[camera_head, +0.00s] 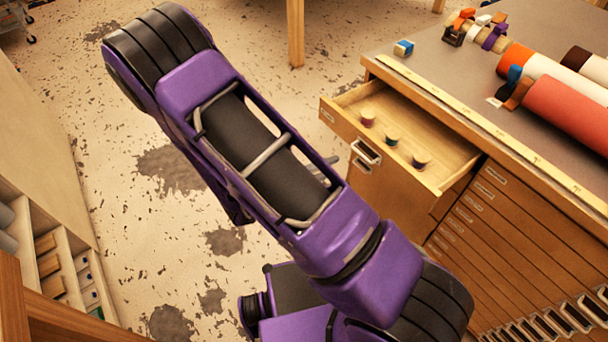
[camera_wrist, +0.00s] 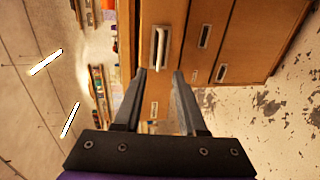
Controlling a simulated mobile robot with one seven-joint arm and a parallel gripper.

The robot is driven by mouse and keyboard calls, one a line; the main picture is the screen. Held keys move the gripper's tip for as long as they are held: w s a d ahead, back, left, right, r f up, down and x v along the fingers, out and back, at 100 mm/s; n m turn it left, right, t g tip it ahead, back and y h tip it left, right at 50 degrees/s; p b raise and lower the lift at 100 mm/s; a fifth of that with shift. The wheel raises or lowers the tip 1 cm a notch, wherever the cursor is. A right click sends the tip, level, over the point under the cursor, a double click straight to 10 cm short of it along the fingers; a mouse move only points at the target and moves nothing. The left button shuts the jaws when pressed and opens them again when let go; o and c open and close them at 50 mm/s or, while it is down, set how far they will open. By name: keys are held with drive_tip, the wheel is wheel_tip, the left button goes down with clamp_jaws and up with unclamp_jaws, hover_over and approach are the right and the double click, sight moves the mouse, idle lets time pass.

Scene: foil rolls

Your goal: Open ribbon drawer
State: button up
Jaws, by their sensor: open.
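The wooden drawer (camera_head: 342,119) at the top of the cabinet stands pulled out, and its inside is visible. Three small ribbon spools sit in it: one (camera_head: 367,117) near the front, one (camera_head: 392,138) in the middle and one (camera_head: 421,160) further right. A metal pull handle (camera_head: 367,151) is on its front. In the wrist view my gripper (camera_wrist: 159,74) is open and empty, with its fingers apart. A pale handle (camera_wrist: 160,48) on a wooden front lies just beyond the fingertips, roughly centred between them. My arm hides most of the gripper in the head view.
The grey cabinet top (camera_head: 440,62) carries a yellow ruler strip (camera_head: 480,120), a coral roll (camera_head: 567,110) and other rolls. Shallow drawers (camera_head: 500,240) with handles fill the cabinet's side. Worn floor (camera_head: 130,230) is clear at left, beside a low shelf (camera_head: 62,265).

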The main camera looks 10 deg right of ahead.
drive_tip(key=v, duration=0.7)
drive_tip(key=shift+a, duration=0.2)
drive_tip(key=shift+s, duration=0.1)
